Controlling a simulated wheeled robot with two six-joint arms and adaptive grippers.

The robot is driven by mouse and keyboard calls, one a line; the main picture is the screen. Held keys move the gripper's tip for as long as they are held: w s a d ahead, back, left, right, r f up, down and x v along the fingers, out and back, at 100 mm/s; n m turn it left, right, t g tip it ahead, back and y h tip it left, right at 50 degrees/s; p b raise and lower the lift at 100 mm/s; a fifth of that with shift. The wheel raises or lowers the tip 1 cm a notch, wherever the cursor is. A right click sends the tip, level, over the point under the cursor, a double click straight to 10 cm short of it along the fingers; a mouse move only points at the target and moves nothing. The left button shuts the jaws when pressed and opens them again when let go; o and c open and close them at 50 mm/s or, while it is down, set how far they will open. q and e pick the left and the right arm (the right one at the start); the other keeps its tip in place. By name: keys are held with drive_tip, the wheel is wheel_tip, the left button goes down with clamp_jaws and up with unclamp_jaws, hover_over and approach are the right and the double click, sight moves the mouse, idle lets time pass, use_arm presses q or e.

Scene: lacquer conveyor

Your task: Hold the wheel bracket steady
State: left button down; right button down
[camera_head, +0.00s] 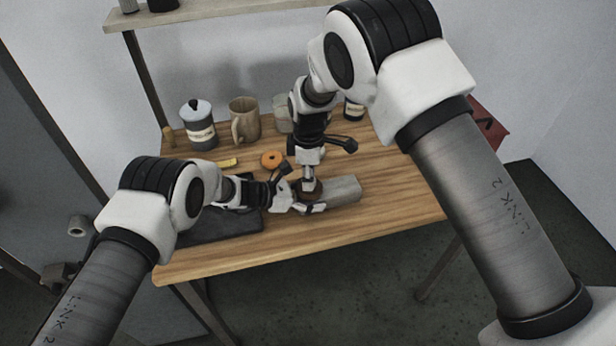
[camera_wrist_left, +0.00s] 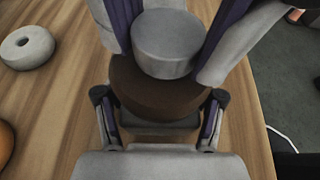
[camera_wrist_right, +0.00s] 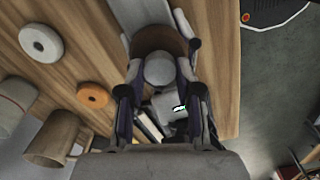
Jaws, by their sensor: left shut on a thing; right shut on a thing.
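A brown round piece (camera_head: 317,188), which I take to be the wheel bracket, sits at the table's front part by a grey block (camera_head: 345,190). It fills the space between my left fingers in the left wrist view (camera_wrist_left: 160,88). A short grey cylinder (camera_wrist_left: 168,42) sits on it; in the right wrist view it shows as a round knob (camera_wrist_right: 158,70). My left gripper (camera_head: 314,207) reaches in from the left, low, and is shut on the brown piece. My right gripper (camera_head: 308,183) points down from above and is shut on the grey cylinder. Exact contact points are partly hidden.
An orange ring (camera_head: 271,159) and a yellow piece (camera_head: 228,163) lie behind the grippers. A dark mat (camera_head: 215,226) lies at left. The table front right is clear.

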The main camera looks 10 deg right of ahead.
use_arm(q)
drive_tip(key=shift+s+f, duration=0.2)
drive_tip(key=shift+f, duration=0.1)
use_arm(e)
drive_tip(key=shift+r, duration=0.7)
drive_tip(key=shift+r, duration=0.15)
drive_tip(key=shift+r, duration=1.9)
use_arm(q)
drive_tip(key=shift+c, duration=0.3)
unclamp_jaws()
drive_tip(key=shift+w+d, duration=0.1)
drive_tip(key=shift+w, duration=0.15)
use_arm(e)
drive_tip(key=shift+w+d+f, duration=0.15)
drive_tip(key=shift+w, duration=0.05)
use_arm(q)
drive_tip(key=shift+r, duration=0.1)
